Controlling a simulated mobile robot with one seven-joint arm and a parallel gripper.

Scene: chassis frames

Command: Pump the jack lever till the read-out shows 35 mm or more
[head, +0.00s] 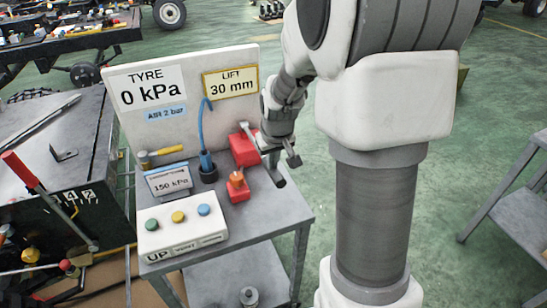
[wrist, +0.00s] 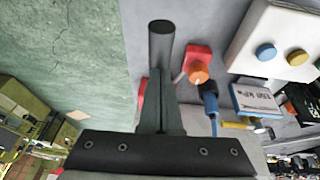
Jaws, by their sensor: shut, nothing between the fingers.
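The red jack (head: 243,149) stands on the grey cart, at the right edge beside the panel. Its lever ends in a dark round grip (head: 277,179) that points toward the front right, sloping down in the picture. The lift read-out (head: 231,82) shows 30 mm. My gripper (head: 272,151) is shut and empty, at the lever between the jack and the grip. In the wrist view my shut fingers (wrist: 161,80) lie in line with the dark lever grip (wrist: 161,40), over its lower part. Whether they touch it I cannot tell. The jack is mostly hidden there.
A red block with an orange knob (head: 237,187), a blue-hosed tool (head: 207,165), a 150 kPa display (head: 169,181) and a white button box (head: 182,228) stand close by on the cart (head: 262,225). A dark bench (head: 60,205) is at left. Floor right of the cart is clear.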

